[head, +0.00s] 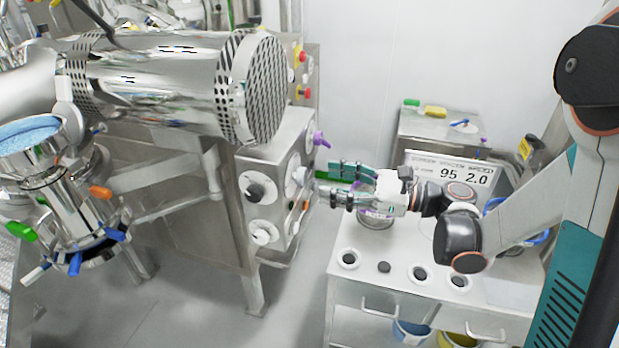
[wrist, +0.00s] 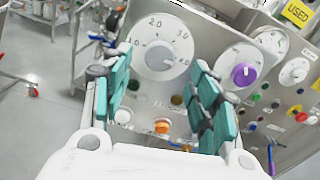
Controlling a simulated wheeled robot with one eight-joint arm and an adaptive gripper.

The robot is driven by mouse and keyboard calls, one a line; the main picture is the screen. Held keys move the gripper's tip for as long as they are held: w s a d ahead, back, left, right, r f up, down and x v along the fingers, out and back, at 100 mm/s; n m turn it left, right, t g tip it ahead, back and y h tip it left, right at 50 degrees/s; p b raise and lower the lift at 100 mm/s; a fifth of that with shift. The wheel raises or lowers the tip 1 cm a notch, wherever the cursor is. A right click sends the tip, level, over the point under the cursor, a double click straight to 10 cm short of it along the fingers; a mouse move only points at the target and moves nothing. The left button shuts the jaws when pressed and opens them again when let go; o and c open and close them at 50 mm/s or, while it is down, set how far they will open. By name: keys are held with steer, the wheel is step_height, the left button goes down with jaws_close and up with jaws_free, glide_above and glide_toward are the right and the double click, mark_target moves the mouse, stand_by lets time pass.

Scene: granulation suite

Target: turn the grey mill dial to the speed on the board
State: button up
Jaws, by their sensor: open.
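The grey mill dial (wrist: 159,57) is in the wrist view, a grey knob on a white scale disc with marks 1.0, 2.0, 3.0 and 4.0. I cannot tell which mark its pointer meets. My gripper (wrist: 163,75) is open; its teal fingers show on either side of the dial, apart from it. In the head view my gripper (head: 325,184) is just right of the machine's side panel, and the dial is hard to make out there. The board (head: 449,172) shows 95 and 2.0, the 2.0 under SPEED; my arm partly covers its lower edge.
A purple knob (wrist: 243,74) on a white disc sits right of the dial. Below are several buttons, including an orange one (wrist: 162,126). A white bench (head: 400,300) with round holes stands below my arm. Free floor (head: 290,320) lies between machine and bench.

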mark_target(306, 177)
steer(key=x, duration=0.6)
steer(key=c, duration=1.1)
